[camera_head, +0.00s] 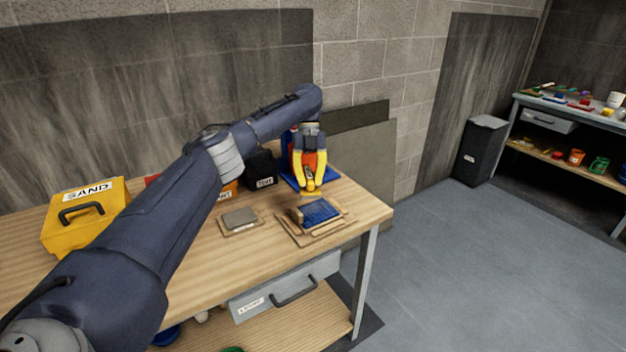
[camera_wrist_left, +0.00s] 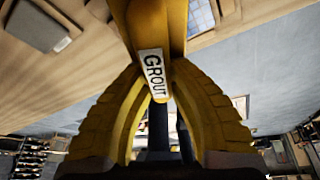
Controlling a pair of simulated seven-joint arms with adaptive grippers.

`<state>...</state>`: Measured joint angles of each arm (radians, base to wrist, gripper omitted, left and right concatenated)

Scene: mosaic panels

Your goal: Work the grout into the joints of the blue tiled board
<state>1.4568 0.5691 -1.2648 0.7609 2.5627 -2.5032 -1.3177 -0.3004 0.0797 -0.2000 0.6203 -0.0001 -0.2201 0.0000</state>
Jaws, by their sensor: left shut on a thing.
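The blue tiled board (camera_head: 321,211) lies in a wooden frame near the right end of the workbench. Part of it shows at the top of the left wrist view (camera_wrist_left: 201,16). My left gripper (camera_head: 309,184), with yellow fingers, is above and behind the board. It is shut on a yellow holder labelled GROUT (camera_wrist_left: 153,75), which hangs between the fingers in the left wrist view. The gripper hides most of that holder in the head view. I cannot tell whether the holder touches anything. My right gripper is not in view.
A grey pad on a small wooden board (camera_head: 240,218) lies left of the tiled board. A yellow SAND case (camera_head: 85,215), a black box (camera_head: 262,170) and a blue tray (camera_head: 328,176) stand on the bench. A wall is close behind; floor lies right.

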